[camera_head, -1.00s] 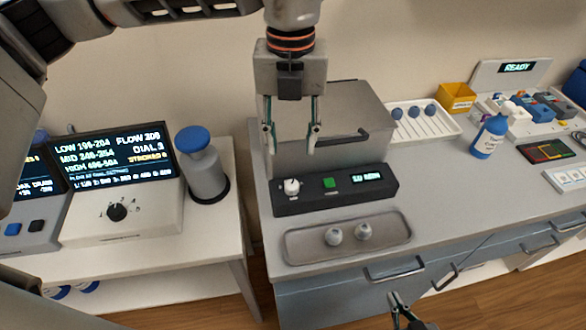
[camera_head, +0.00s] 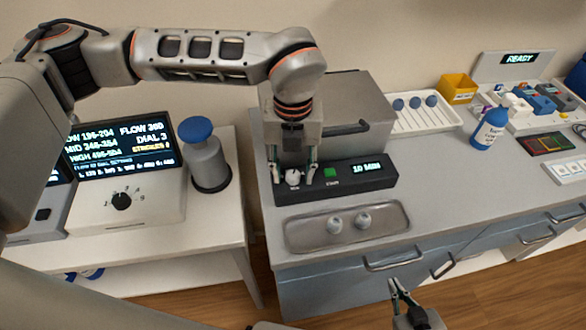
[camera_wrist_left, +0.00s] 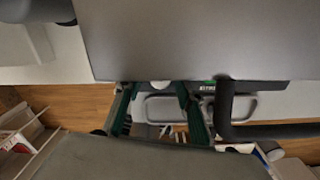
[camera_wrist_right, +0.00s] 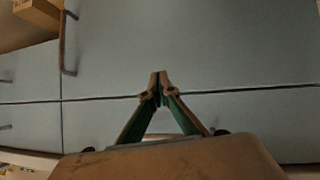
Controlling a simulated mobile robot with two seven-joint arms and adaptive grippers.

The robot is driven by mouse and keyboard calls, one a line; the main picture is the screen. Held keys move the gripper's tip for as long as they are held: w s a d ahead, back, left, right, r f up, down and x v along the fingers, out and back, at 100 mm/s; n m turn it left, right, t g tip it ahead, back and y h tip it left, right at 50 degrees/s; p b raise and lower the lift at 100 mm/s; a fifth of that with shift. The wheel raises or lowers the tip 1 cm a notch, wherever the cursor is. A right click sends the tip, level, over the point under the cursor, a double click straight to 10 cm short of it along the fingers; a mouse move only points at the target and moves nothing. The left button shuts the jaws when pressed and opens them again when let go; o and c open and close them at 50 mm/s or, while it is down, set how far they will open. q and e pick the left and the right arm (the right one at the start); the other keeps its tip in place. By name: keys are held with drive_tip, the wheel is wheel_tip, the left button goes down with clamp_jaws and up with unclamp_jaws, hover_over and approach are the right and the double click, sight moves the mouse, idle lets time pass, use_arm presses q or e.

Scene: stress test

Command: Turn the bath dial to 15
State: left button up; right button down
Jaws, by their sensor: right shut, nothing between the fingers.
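The bath dial (camera_head: 293,177) is a small white knob at the left end of a black control panel (camera_head: 345,186). The panel's display (camera_head: 367,168) reads 10 MIN. My left gripper (camera_head: 294,178) points down with one finger on each side of the knob. Its fingers are apart, with gaps to the knob visible. In the left wrist view the fingers (camera_wrist_left: 158,88) are spread and a bit of the white knob (camera_wrist_left: 160,85) shows between them. My right gripper (camera_head: 393,285) is shut and empty in front of the cabinet; its tips meet in the right wrist view (camera_wrist_right: 158,80).
A grey lidded box (camera_head: 355,105) stands behind the panel. A metal tray (camera_head: 300,239) with two small round pieces lies in front. On the left table are a lit screen unit with a black dial (camera_head: 122,202) and a blue-topped canister (camera_head: 207,165). A blue bottle (camera_head: 489,132) stands at right.

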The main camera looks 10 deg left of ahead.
use_arm(q)
clamp_jaws()
drive_tip(key=shift+f+m+b, duration=0.1)
drive_tip(key=shift+m+b, duration=0.6)
drive_tip(key=shift+m, duration=0.5)
drive_tip(key=shift+a+m+b, duration=0.1)
drive_tip(key=shift+m+b, duration=0.4)
drive_tip(key=shift+m, duration=1.2)
